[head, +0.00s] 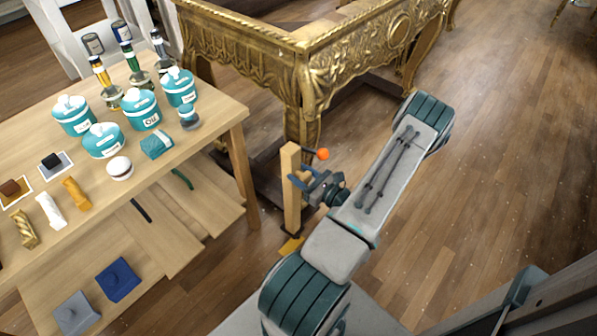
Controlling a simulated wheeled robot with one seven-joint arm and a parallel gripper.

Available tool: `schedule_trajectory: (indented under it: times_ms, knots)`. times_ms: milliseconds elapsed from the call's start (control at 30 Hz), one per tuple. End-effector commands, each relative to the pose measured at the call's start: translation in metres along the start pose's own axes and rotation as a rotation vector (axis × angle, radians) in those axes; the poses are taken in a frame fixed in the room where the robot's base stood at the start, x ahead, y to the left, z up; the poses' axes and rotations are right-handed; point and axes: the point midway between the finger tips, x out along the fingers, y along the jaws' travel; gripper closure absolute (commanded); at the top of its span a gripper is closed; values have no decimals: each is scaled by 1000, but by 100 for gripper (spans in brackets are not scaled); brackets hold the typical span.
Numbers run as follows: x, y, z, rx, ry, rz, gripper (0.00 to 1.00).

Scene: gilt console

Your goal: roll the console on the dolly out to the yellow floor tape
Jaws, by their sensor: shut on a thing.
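The gilt console (345,60) fills the top middle, a carved gold frame with ornate legs. Its near leg stands on the dark dolly (268,190), which is mostly hidden under it and behind the table. An upright pale wooden post (291,205) rises at the dolly's near end. My gripper (300,181) is shut on this post at about mid-height, coming from the right. A lever with an orange knob (323,154) sticks out beside the post top. A small yellow patch (291,246) lies at the post's foot; I cannot tell whether it is tape or a pedal.
A wooden table (225,118) with teal jars (141,111), bottles and small blocks stands close on the left, its corner leg near the post. A lower shelf holds a blue item (117,280). The wooden floor (480,170) on the right is clear. A white chair (60,30) stands behind the table.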

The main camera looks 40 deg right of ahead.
Motion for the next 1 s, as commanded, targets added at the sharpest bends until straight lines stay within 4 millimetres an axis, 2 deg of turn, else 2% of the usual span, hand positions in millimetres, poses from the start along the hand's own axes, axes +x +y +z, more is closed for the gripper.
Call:
schedule_trajectory:
  times_ms: [33,67,100,400,533,667,1000]
  knots:
    - [0,0,-1,-1,1,0,99]
    - [0,0,-1,-1,1,0,50]
    - [0,-1,-1,-1,0,-1,40]
    - [-1,-1,0,-1,0,-1,40]
    - [-11,-1,1,0,0,-3,40]
    - [-35,-1,1,1,1,-5,40]
    - [-110,-1,1,0,0,-4,40]
